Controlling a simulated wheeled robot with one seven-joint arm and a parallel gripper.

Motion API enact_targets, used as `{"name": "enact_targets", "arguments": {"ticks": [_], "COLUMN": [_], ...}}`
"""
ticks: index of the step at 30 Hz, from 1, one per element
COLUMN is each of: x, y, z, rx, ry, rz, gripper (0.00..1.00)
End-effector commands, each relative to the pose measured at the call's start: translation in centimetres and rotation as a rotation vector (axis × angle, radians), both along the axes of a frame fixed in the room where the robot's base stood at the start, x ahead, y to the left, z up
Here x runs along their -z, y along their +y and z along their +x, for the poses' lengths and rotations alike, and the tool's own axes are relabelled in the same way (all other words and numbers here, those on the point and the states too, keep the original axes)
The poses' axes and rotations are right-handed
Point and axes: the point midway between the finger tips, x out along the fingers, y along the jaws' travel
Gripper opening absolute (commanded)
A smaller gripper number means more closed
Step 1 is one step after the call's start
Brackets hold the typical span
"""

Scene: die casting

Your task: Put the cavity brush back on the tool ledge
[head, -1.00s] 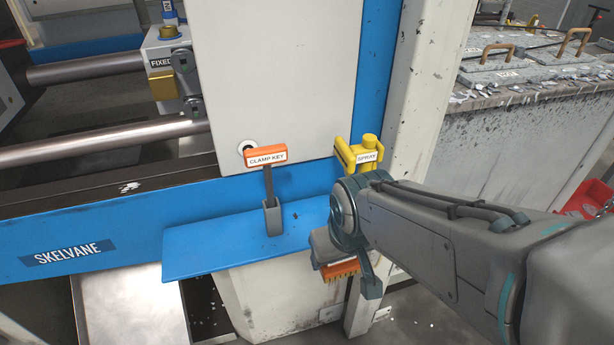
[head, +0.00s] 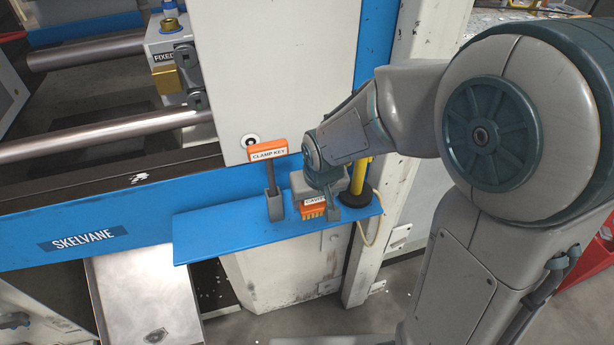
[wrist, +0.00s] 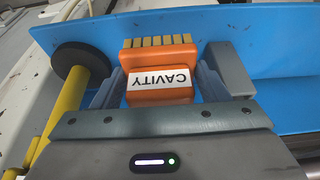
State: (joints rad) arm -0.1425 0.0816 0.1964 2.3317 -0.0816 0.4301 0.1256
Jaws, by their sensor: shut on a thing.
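The cavity brush (head: 313,206) has an orange body with a white label and pale bristles. My gripper (head: 322,197) is shut on it, over the blue tool ledge (head: 225,233). In the wrist view the brush (wrist: 158,90) sits between the two fingers of my gripper (wrist: 158,92), its label reading CAVITY upside down and its bristles pointing away from the palm. The ledge (wrist: 270,62) lies behind it in that view. I cannot tell whether the brush touches the ledge.
The orange clamp key (head: 267,150) stands in a grey holder (head: 275,205) just left of the brush. A yellow spray tool (head: 359,178) stands on a dark round base to the right, partly hidden by my arm. The left part of the ledge is clear.

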Motion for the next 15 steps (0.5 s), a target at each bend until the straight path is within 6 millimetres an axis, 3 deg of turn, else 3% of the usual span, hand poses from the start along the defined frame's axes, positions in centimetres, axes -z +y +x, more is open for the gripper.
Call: {"name": "enact_targets", "arguments": {"ticks": [6,14,15], "x": [-0.2,-0.1,0.7], "y": [1.0,1.6,1.5], "z": [3.4,5.3,5.1], "rx": [-0.001,0.000,-0.002], "ry": [0.000,0.001,0.006], "rz": [0.000,0.000,-0.002], "gripper": [0.49,0.49,0.49]}}
